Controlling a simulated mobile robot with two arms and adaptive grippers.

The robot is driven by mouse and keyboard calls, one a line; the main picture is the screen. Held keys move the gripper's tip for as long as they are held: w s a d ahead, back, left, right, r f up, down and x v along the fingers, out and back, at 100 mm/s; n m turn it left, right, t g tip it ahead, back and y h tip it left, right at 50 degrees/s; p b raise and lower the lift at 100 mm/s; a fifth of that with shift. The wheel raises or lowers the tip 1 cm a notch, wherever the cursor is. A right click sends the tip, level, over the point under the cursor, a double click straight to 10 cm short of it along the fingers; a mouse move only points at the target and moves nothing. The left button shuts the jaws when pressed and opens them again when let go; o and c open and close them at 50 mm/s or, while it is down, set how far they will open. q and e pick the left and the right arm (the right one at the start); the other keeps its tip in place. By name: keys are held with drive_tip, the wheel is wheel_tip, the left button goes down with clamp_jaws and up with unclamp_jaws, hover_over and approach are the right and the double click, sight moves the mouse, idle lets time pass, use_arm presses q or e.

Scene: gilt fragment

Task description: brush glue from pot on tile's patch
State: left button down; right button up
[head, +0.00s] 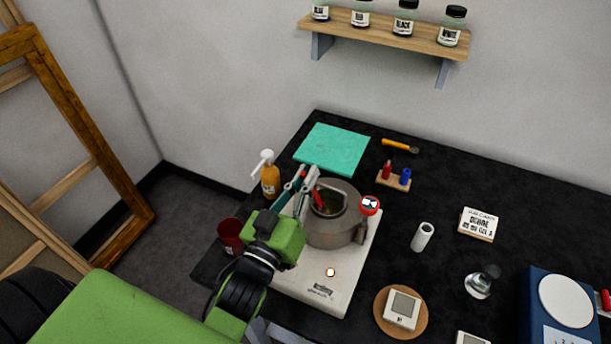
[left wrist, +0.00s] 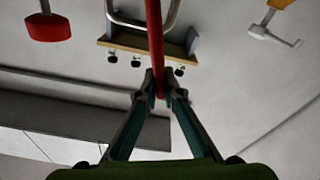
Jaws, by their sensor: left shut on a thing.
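A grey metal pot (head: 335,234) stands on a white plate-like base (head: 318,296), with its round opening upward and brown glue visible inside. My left gripper (head: 308,182) is over the pot's left side, its teal fingers shut on the red handle of a brush (head: 319,198). The handle slants into the opening; the bristle end is hidden. In the left wrist view the red handle (left wrist: 154,38) runs between the two fingertips (left wrist: 160,84). A small white tile with a grey patch (head: 403,308) lies on a round wooden board (head: 379,320). My right gripper is not in view.
An orange pump bottle (head: 270,180) and a dark red cup (head: 231,236) stand left of the pot. A red-knobbed part (head: 369,205) sits at its right. A white roll (head: 422,237), glass piece (head: 481,281) and blue scale (head: 545,310) are further right. A teal mat (head: 332,149) lies behind.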

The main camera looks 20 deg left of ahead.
use_arm(q)
drive_tip(key=shift+r+p, duration=3)
drive_tip(key=shift+r, duration=0.3)
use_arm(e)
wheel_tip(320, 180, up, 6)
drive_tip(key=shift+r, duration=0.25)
use_arm(q)
drive_tip(key=shift+s+f, duration=0.1)
